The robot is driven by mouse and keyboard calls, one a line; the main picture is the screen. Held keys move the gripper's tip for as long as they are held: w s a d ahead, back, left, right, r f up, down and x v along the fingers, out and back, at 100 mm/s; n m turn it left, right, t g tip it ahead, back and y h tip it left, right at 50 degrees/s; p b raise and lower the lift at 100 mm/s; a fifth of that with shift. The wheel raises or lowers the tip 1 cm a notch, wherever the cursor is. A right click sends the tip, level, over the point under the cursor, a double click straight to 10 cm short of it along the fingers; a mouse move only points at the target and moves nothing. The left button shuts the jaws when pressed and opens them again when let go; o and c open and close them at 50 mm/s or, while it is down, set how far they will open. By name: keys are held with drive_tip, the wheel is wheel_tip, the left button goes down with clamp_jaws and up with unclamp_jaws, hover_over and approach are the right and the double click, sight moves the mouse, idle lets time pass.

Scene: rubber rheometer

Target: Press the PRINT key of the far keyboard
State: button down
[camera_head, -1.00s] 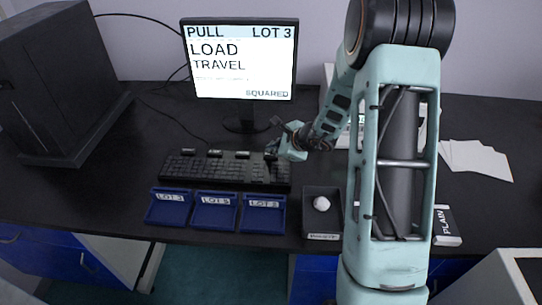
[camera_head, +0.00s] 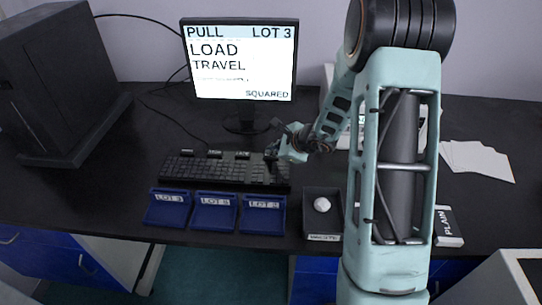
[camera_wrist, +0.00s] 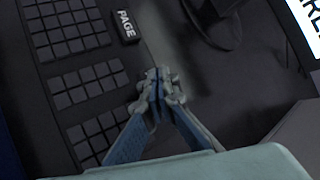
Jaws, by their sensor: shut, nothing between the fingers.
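The black keyboard (camera_head: 215,172) lies on the dark desk in front of the monitor. Raised labelled keys stand along its back edge; in the head view their words are too small to read surely. I cannot make out a PRINT label; my gripper covers the back right end of the keyboard in the head view. My gripper (camera_head: 271,160) is shut and empty there, pointing down. In the wrist view its closed fingertips (camera_wrist: 160,76) are beside the key blocks; whether they touch a key I cannot tell.
The monitor (camera_head: 240,60) shows PULL, LOT 3, LOAD, TRAVEL and SQUARED. Blue lot trays (camera_head: 214,212) line the keyboard's front. A dark tray (camera_head: 322,228) with a white lump stands right of them. White sheets (camera_head: 475,160) lie at right.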

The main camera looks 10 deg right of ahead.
sight(272, 157)
drive_tip(key=shift+f, duration=0.2)
drive_tip(key=shift+r, duration=0.15)
idle(0.4)
drive_tip(key=shift+r, duration=0.75)
drive_tip(key=shift+p, duration=0.3)
drive_tip(key=shift+r+p, duration=1.65)
drive_tip(key=shift+r, duration=0.85)
